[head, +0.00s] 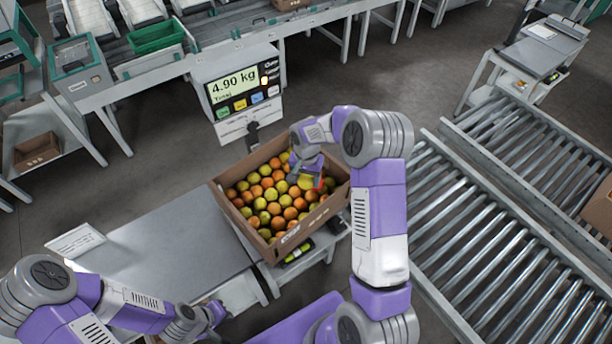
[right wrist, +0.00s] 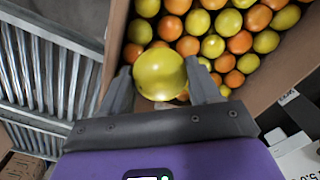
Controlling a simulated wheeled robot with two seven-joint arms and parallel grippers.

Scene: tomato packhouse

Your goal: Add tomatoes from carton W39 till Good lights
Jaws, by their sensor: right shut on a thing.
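An open brown carton (head: 330,208) full of yellow, green-yellow and orange tomatoes (head: 275,200) sits below the scale display (head: 236,88), which reads 4.90 kg. My right gripper (head: 307,182) is over the carton's right part. In the right wrist view it is shut on a yellow tomato (right wrist: 160,74), beside the carton wall (right wrist: 115,45). My left gripper (head: 214,312) is low at the left, partly hidden by its arm; its fingers are unclear. The carton's label is not legible.
A bare grey table (head: 165,250) with a small card (head: 76,240) lies left of the carton. Roller conveyors (head: 500,220) run at the right, with another carton (head: 600,208) at the edge. A green tray (head: 157,37) stands on the back bench.

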